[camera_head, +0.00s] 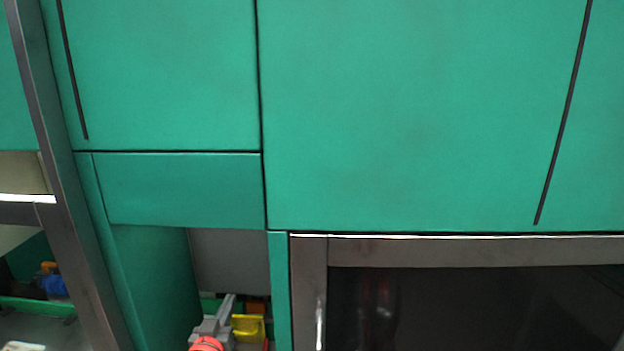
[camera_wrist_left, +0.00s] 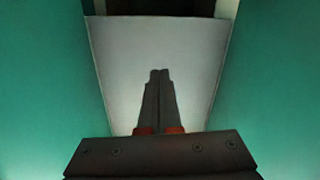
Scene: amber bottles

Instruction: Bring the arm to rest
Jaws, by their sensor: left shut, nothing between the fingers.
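My left gripper (camera_head: 230,299) shows low in the head view, grey with an orange-red part below it, in a recess between teal cabinet sides. In the left wrist view its two dark fingers (camera_wrist_left: 159,73) are together with nothing between them. They point toward a plain pale grey panel (camera_wrist_left: 125,50). I cannot tell how far the fingertips are from the panel. My right gripper is in no view.
Teal cabinet doors (camera_head: 420,110) fill most of the head view. A steel-framed dark glass front (camera_head: 470,310) is at lower right. A yellow bin (camera_head: 247,327) is close beside my left gripper. A steel post (camera_head: 62,170) stands at the left, with a blue object (camera_head: 54,286) beyond it.

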